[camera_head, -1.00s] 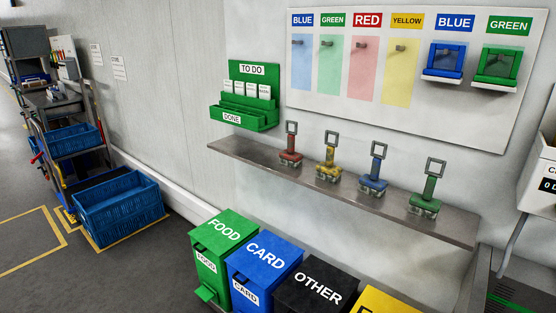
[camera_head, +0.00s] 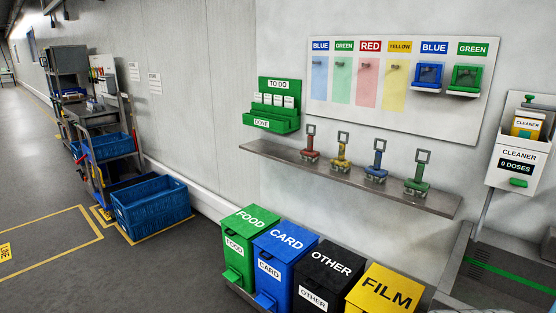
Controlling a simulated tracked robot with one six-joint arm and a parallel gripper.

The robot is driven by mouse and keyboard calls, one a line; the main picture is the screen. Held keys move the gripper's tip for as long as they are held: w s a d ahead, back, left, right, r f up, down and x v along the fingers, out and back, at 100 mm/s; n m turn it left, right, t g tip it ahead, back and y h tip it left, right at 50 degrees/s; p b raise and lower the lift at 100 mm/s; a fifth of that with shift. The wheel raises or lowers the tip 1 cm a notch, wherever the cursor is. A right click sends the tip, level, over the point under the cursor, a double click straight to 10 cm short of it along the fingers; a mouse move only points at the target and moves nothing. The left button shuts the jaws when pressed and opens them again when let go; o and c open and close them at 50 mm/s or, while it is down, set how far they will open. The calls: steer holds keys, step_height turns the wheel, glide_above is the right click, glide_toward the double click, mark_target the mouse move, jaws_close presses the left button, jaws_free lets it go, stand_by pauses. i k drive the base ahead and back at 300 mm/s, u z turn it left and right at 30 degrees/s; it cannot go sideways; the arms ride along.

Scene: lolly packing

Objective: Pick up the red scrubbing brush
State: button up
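The red scrubbing brush (camera_head: 310,150) stands upright on the grey wall shelf (camera_head: 275,157), bristles down, with a square loop handle at its top. It is the leftmost brush in the row. A yellow brush (camera_head: 342,156), a blue brush (camera_head: 377,164) and a green brush (camera_head: 418,180) stand to its right, spaced apart. My gripper is not clearly in view; a small pale shape at the bottom right edge is too cut off to identify.
Below the shelf stand bins: green FOOD (camera_head: 251,218), blue CARD (camera_head: 287,240), black OTHER (camera_head: 328,263) and yellow FILM (camera_head: 389,287). A pegboard (camera_head: 400,118) hangs above. A cleaner dispenser (camera_head: 517,158) is at right. Blue crates (camera_head: 152,210) stand left; open floor lies in front.

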mark_target(308, 155)
steer(key=u, duration=0.1)
steer(key=k, duration=0.4)
steer(key=u, duration=0.35)
steer(key=i, duration=0.4)
steer(key=u, duration=0.7)
steer(key=i, duration=0.65)
steer(key=u, duration=0.65)
steer(key=i, duration=1.4)
steer(key=z, duration=0.45)
steer(key=i, duration=0.65)
steer(key=z, duration=0.65)
steer(key=i, duration=0.45)
steer(key=z, duration=0.35)
